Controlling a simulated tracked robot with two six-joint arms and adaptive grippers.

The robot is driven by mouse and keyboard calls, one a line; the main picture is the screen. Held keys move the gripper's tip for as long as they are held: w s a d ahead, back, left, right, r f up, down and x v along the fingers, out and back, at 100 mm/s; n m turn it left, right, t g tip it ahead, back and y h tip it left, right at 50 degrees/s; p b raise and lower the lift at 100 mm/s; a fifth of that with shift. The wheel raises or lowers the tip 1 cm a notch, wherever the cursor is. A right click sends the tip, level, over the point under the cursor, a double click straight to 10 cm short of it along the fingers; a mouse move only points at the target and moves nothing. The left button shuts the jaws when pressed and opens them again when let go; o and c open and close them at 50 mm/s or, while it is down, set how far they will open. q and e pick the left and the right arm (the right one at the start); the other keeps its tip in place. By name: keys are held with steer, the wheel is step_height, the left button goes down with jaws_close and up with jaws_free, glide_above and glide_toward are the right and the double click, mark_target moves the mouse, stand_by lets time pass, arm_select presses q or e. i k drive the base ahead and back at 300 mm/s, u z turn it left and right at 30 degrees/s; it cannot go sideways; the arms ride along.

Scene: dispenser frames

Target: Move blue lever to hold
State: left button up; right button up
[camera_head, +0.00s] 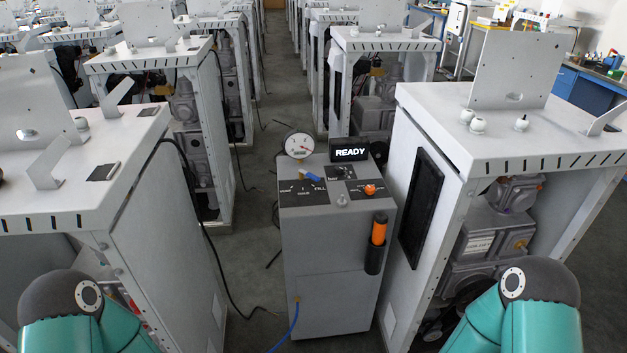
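The blue lever (309,177) is small and sits on the top panel of a grey control cabinet (322,244) in the middle of the view. It lies on a dark label plate (303,192) with white markings; "FILL" reads at its right, and the other words are too small to be sure of. A display (350,150) behind it reads "READY". Parts of my two teal arms show at the bottom left and bottom right corners. Neither gripper is in view, and nothing of mine touches the lever.
A round gauge (299,145) stands behind the lever. An orange knob (370,189) sits to its right, and an orange-handled tool (378,230) is in a black holder on the cabinet front. White dispenser frames (520,130) flank the cabinet on both sides. A blue hose (291,325) hangs at the front.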

mark_target(300, 171)
steer(key=k, duration=1.1)
steer(key=z, duration=0.4)
steer(key=i, duration=1.75)
steer(key=u, duration=0.55)
